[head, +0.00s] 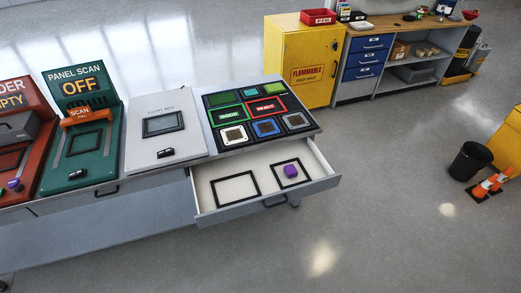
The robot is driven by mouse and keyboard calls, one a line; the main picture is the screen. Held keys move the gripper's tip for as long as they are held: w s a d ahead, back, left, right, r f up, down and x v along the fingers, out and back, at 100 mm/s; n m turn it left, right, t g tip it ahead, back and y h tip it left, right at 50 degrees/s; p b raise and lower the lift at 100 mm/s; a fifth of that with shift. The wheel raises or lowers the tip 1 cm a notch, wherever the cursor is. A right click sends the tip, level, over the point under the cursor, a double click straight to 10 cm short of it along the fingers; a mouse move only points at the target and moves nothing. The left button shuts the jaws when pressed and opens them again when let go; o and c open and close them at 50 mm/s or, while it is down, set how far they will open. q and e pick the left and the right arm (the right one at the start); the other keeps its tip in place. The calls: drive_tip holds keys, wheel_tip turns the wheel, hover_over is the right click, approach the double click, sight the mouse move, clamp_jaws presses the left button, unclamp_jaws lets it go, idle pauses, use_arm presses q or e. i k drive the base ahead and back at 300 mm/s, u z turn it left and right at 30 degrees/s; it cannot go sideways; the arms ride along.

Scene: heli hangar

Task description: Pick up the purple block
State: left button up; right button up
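The purple block (291,171) lies in the open drawer (238,211), inside the right one of two black square outlines on the drawer's pale floor. The left outline is empty. The drawer is pulled out from under the counter, below the sorting panel with coloured squares. Neither of my grippers shows in the head view.
On the counter stand the sorting panel (242,104), a white light box (164,143), a green panel scan station (77,138) and a red station (22,140). A yellow flammables cabinet (299,75) stands behind. A black bin (470,161) and orange cones (488,186) stand right. The floor in front is clear.

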sight(290, 170)
drive_tip(key=u, duration=0.45)
drive_tip(key=i, duration=1.4)
drive_tip(key=z, duration=0.85)
